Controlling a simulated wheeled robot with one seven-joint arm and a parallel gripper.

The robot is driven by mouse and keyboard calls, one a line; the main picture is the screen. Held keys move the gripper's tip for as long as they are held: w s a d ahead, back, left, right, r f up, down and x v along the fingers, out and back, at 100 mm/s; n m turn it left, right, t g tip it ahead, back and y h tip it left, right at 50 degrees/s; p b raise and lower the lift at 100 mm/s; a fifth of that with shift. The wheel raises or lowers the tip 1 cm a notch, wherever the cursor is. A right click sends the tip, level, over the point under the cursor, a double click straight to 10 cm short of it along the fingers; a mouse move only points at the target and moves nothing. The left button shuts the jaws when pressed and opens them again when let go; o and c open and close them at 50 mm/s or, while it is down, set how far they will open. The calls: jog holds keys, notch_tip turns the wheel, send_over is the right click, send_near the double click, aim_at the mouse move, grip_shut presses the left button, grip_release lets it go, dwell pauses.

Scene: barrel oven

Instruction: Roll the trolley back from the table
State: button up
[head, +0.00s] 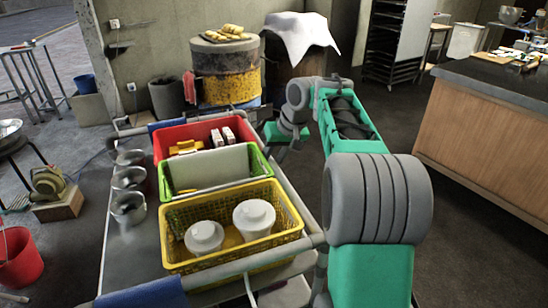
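The trolley (122,262) stands in front of me, a grey top with tubular rails and blue sleeves at its near and far ends. It carries a red crate (158,146), a green crate (166,185) and a yellow basket (174,254) holding two white lidded tubs. Three metal pots stand along its left side. My arm reaches forward along the trolley's right side. My gripper (281,134) is beside the far right part of the trolley, near the rail. Its fingers are too small and partly hidden, so I cannot tell whether it touches the rail.
A dark-topped wooden counter (490,125) stands at the right, with clear floor between it and my arm. A yellow-banded barrel (226,87) and a cloth-covered barrel stand beyond the trolley. A red bucket (20,258) and a small stool are at the left.

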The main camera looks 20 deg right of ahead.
grip_shut()
dwell(1.2)
